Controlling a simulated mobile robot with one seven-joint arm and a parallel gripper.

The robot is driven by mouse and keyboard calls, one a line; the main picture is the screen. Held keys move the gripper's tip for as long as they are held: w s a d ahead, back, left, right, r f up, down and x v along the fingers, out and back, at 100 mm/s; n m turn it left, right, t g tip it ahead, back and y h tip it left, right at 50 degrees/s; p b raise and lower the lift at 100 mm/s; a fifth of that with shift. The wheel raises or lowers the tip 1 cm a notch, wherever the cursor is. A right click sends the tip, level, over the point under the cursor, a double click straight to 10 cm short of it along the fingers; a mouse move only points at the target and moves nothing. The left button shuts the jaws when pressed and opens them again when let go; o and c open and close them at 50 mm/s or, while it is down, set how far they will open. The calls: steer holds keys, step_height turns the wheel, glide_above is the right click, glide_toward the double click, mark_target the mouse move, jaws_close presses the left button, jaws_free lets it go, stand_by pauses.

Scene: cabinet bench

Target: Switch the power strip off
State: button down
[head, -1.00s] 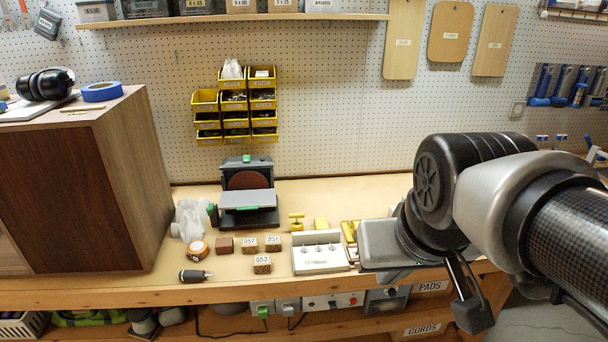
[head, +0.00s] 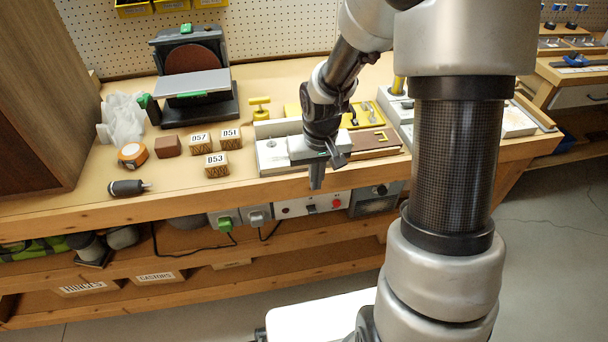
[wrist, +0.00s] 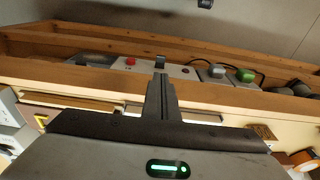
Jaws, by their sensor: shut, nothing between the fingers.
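The power strip (head: 292,210) is a pale box mounted along the bench's front, below the top edge. It carries a dark rocker switch (head: 311,208), a red button (head: 337,203), and sockets with a green plug (head: 225,224) and a grey plug (head: 257,217). The wrist view shows the strip (wrist: 179,70) upside down, with the dark switch (wrist: 160,62) just past my fingertips. My gripper (head: 316,185) is shut and empty, pointing down in front of the bench edge, above the switch in the picture. It also shows in the wrist view (wrist: 160,78). I cannot tell whether it touches; the switch's position is unclear.
A disc sander (head: 192,75), numbered wooden blocks (head: 216,165), a tape measure (head: 132,155) and a white-topped tray (head: 272,160) are on the bench. A lower shelf (head: 190,262) runs beneath. Cords hang from the plugs. Open floor lies in front.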

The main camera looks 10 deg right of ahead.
steer(key=shift+w+f, duration=0.1)
steer(key=shift+f, duration=0.25)
steer(key=b, duration=0.3)
glide_toward(312, 210)
steer(key=f, duration=0.5)
steer(key=shift+w+f, duration=0.2)
steer(key=shift+w, duration=0.15)
